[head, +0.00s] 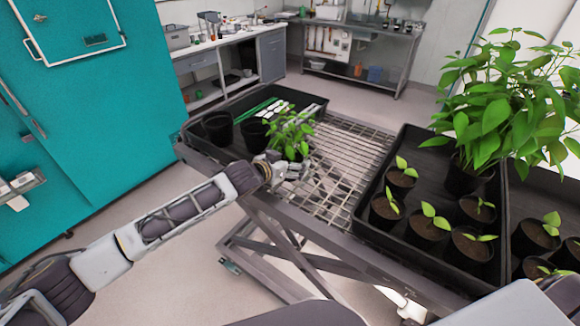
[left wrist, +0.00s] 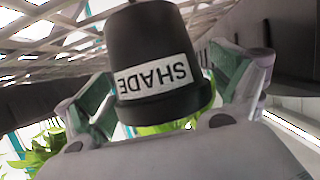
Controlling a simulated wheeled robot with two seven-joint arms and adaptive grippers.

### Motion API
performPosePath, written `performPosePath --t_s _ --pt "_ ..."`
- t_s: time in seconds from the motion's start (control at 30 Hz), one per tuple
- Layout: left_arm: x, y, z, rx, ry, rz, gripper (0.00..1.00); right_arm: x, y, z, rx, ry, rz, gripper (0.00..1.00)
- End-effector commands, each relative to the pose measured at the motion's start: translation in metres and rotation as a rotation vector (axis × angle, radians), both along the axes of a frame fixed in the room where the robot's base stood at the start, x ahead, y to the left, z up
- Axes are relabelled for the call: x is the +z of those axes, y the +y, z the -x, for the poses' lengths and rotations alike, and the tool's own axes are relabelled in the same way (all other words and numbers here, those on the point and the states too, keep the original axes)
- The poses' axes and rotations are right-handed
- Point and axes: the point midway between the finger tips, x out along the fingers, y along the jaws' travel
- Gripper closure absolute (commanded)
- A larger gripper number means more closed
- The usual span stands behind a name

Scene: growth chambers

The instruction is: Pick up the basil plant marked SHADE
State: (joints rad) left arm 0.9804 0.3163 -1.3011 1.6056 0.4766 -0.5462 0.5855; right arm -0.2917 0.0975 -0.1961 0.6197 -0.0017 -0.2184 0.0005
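The basil plant (head: 291,127) is leafy and green, in a black pot at the near right side of the left tray. In the left wrist view its black pot (left wrist: 150,50) shows upside down, with a white label reading SHADE (left wrist: 154,78). My left gripper (head: 292,170) is at the pot, with one finger on each side of it near the rim; it looks shut on the pot. The gripper partly hides the pot in the head view. I cannot tell how high the pot is above the bench. My right gripper is not in view.
The left tray (head: 213,160) holds two dark pots (head: 217,127) and green-and-white labels. Wire mesh (head: 345,160) lies bare between the trays. A right tray (head: 400,240) holds several seedlings, with a tall leafy plant (head: 495,115) behind. A teal cabinet (head: 90,110) stands left.

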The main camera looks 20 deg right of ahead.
Motion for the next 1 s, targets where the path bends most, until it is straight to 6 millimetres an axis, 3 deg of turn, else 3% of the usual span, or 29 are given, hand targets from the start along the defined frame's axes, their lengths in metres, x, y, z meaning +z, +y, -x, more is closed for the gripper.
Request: performPosePath --t_s 0.07,0.3,0.67,1.0 --pt "0.000 0.000 0.000 0.000 0.000 0.000 0.22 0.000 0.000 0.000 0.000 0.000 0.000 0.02" --pt "0.000 0.000 0.000 0.000 0.000 0.000 0.53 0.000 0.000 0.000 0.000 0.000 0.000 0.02" --pt "0.004 0.000 0.000 0.000 -0.001 0.002 0.54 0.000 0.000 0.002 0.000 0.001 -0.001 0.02" --pt "0.039 0.000 -0.001 0.000 -0.004 0.003 0.54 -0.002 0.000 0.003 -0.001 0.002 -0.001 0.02"
